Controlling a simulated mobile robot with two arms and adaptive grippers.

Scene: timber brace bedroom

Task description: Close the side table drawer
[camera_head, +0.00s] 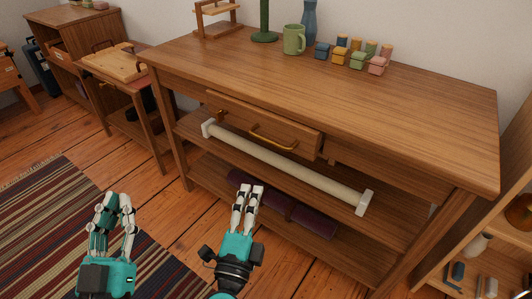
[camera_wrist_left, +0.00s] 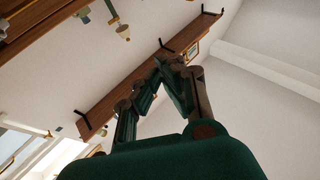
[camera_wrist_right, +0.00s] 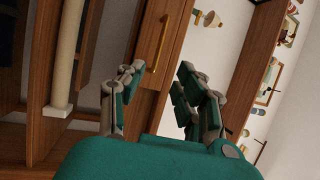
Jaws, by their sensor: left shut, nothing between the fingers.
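The wooden table (camera_head: 420,95) has a drawer (camera_head: 300,134) under its top, with a brass handle (camera_head: 272,138). The drawer front stands out from the table frame, so it is partly open. In the right wrist view the drawer front (camera_wrist_right: 150,32) and its handle (camera_wrist_right: 162,45) show beyond the fingers. My right gripper (camera_head: 246,190) is open and empty, below and in front of the drawer, apart from it. My left gripper (camera_head: 119,198) is shut and empty, over the rug at the left; its fingertips meet in the left wrist view (camera_wrist_left: 165,60).
A cream roller (camera_head: 285,163) with square ends lies on the shelf below the drawer. A dark red item (camera_head: 312,220) lies lower. A green mug (camera_head: 294,40) and several small coloured boxes stand on top. A shelf unit (camera_head: 500,225) is at right; the striped rug (camera_head: 50,225) is clear.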

